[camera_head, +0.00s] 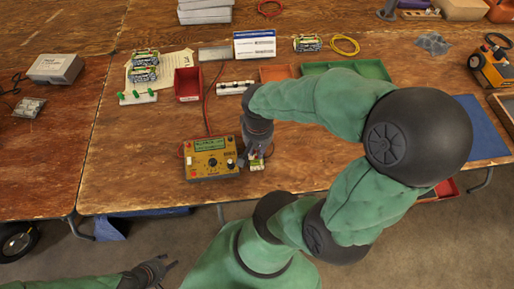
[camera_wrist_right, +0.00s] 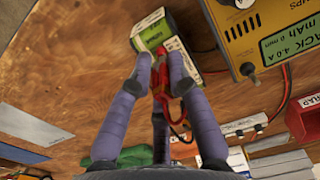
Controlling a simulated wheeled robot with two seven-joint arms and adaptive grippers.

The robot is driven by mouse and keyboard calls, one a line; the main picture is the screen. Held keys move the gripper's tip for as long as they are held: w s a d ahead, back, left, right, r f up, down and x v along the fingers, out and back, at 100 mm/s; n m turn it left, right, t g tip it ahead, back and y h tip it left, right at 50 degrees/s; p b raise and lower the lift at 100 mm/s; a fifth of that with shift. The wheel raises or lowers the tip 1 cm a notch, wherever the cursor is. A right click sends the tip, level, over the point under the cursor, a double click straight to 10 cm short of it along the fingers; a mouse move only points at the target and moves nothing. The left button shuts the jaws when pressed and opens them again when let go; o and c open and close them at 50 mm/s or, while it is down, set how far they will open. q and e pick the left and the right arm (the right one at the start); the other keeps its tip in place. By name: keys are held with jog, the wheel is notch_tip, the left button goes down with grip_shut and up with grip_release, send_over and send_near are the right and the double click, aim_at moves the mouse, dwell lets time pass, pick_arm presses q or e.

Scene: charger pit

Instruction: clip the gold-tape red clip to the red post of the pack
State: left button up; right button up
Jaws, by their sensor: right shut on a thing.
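The battery pack (camera_wrist_right: 160,30), with a green and white label, lies by the charger in the right wrist view. In the head view its end (camera_head: 257,165) shows just below my right gripper (camera_head: 257,150), which hides most of it. In the right wrist view my right gripper (camera_wrist_right: 160,62) is shut on a red clip (camera_wrist_right: 159,76), its nose close to the pack's near end. I cannot tell whether the clip touches the post. The post and any gold tape cannot be made out. My left gripper (camera_head: 168,265) is empty at the lower left, fingers apart, off the table.
The yellow charger (camera_head: 210,158) stands left of the pack, with a red lead running behind it. Table left of the charger is clear.

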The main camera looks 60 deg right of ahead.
jog(key=shift+f, duration=0.1)
dwell(0.7)
jog(key=o, duration=0.9)
jog(key=shift+o, duration=1.1)
jog(key=shift+r+p, duration=3.45)
jog(key=shift+r, duration=0.35)
